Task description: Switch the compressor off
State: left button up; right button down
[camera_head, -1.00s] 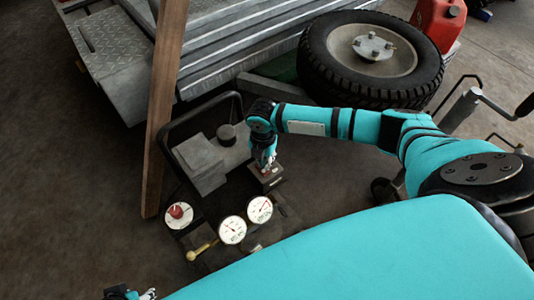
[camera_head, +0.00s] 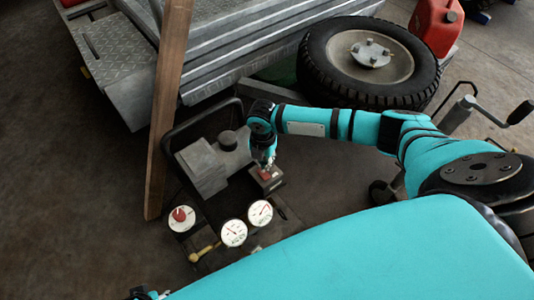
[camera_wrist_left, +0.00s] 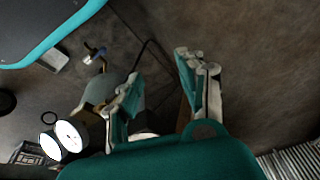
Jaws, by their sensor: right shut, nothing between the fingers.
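The compressor is low on the floor, with a grey motor block (camera_head: 203,167), a black tube handle and pale round gauges (camera_head: 233,232). A small dark switch box with a red top (camera_head: 265,173) sits at its right side. My right gripper (camera_head: 270,161) is shut and empty, pointing down just above the red top; whether it touches cannot be told. My left gripper (camera_wrist_left: 162,95) has its fingers spread apart with nothing between them. In the head view, only a bit of it shows at the bottom edge. The gauges (camera_wrist_left: 64,137) also show in the left wrist view.
A wooden plank (camera_head: 167,110) leans upright left of the compressor. A metal trailer (camera_head: 132,72) and a large wheel (camera_head: 370,60) stand behind. A red fuel can (camera_head: 436,27) is at the back right. Floor on the left is clear.

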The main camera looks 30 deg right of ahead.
jog(key=shift+r+p, duration=0.85)
jog(key=shift+r, duration=0.05)
jog(key=shift+r+p, duration=0.5)
jog(key=shift+p, duration=0.1)
pick_arm(q)
jog(key=s+f, duration=0.4)
jog(key=f, duration=0.7)
jog(key=shift+s+a+f+g+p, duration=0.25)
jog(key=shift+s+g+p, duration=0.05)
jog(key=shift+g, duration=0.1)
pick_arm(e)
jog(key=shift+r, duration=0.25)
